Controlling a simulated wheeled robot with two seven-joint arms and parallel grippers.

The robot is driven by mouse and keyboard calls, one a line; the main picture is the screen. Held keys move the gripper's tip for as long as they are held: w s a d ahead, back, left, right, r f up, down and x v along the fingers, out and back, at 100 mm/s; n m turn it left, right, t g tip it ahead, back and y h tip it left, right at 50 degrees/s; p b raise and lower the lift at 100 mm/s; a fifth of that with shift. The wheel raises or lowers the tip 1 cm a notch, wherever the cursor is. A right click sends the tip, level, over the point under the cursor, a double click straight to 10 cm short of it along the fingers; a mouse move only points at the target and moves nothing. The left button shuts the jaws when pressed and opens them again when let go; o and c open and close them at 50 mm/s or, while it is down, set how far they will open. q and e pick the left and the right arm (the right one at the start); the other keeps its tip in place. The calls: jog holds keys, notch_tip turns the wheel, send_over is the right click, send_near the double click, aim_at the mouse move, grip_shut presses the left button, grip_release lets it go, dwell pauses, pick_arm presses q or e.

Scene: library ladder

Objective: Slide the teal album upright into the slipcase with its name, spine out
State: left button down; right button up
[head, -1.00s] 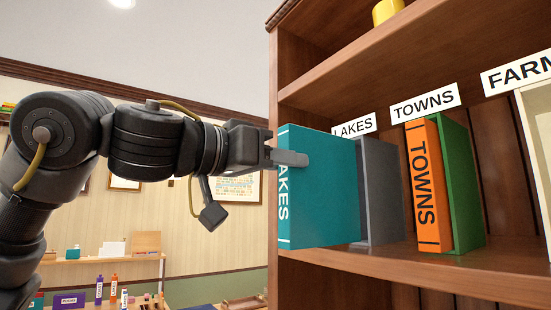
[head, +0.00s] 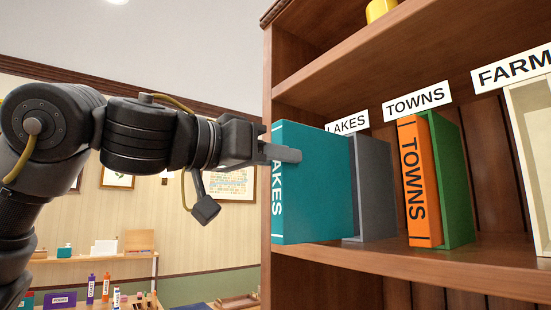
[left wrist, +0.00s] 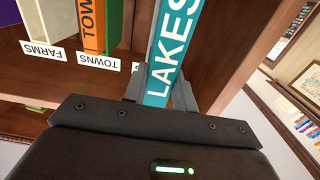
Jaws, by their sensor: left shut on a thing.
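The teal album (head: 320,185) stands upright at the left end of the shelf, its spine with the word LAKES facing out. My left gripper (head: 284,154) is shut on it near the spine. In the left wrist view the album (left wrist: 172,40) rises from between the fingers of my left gripper (left wrist: 158,88). The grey slipcase (head: 372,185) stands under the LAKES label (head: 347,123). The album's rear edge is at the slipcase's front opening; how far in it reaches is hidden behind the album. My right gripper is not in view.
An orange TOWNS album (head: 415,180) sits in a green slipcase (head: 452,180) to the right, under its label (head: 418,98). A cream slipcase (head: 530,130) stands under the FARMS label (head: 512,70). The cabinet's side wall (head: 285,90) is close at the album's left.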

aim_at(335, 167)
pick_arm(q)
jog(key=shift+b, duration=0.5)
dwell(0.8)
jog(key=shift+w+d, duration=0.15)
jog(key=shift+d, duration=0.05)
dwell(0.4)
jog(key=shift+w+d, duration=0.2)
jog(key=shift+d, duration=0.1)
jog(key=shift+p+x, duration=1.45)
jog(key=shift+x, duration=1.7)
jog(key=shift+p+x, duration=1.55)
jog(key=shift+x, duration=1.5)
jog(key=c, duration=1)
grip_release()
jog(key=shift+c, duration=0.2)
jog(key=shift+f, duration=0.1)
